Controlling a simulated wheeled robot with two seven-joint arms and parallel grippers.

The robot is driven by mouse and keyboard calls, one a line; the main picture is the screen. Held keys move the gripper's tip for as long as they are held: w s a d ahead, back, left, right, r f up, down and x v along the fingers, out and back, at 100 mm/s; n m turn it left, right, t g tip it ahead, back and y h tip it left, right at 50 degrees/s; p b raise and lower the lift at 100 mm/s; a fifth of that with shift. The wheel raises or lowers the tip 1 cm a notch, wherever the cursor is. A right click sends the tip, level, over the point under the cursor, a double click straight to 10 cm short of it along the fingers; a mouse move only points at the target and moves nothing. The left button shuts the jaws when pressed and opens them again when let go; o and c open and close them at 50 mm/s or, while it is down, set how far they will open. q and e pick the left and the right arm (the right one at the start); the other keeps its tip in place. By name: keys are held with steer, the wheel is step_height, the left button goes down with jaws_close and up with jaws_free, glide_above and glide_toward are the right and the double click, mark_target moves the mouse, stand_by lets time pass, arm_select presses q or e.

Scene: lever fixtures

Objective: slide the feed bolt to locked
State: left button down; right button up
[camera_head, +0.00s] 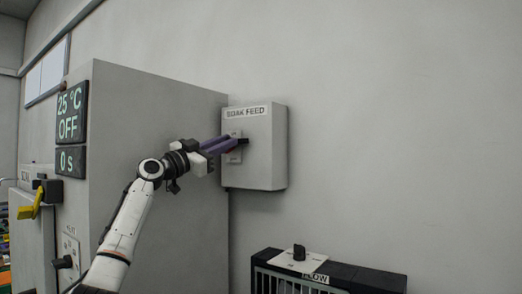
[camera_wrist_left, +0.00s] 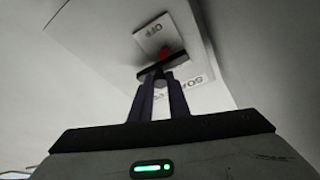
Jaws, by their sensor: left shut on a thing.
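The feed box (camera_head: 268,150), labelled SOAK FEED, is a light grey box on the wall. The dark handle of the feed bolt (camera_head: 244,141) sticks out from its front. In the left wrist view the handle (camera_wrist_left: 150,72) is a dark bar, with a red spot beside it and a plate reading OFF (camera_wrist_left: 158,38). My left gripper (camera_head: 234,145) reaches in from the left, its purple fingers shut on the handle. In the left wrist view the fingertips (camera_wrist_left: 160,80) meet the handle and hide part of it. The bolt's exact position is hard to read. My right gripper is not in view.
A large grey cabinet (camera_head: 150,110) with a display (camera_head: 71,112) reading 25 °C OFF stands left of the box. A yellow handle (camera_head: 30,210) shows at far left. A dark vented unit with a black knob (camera_head: 299,252) is below right. The right wall is bare.

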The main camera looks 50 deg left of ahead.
arm_select(q)
steer(key=shift+s+a+r, duration=0.1)
steer(key=shift+a, duration=0.15)
steer(key=c, duration=1.9)
jaws_free()
steer(key=shift+o, duration=1.2)
steer(key=shift+a, duration=0.1)
step_height(320, 180, up, 10)
steer(key=p, duration=0.5)
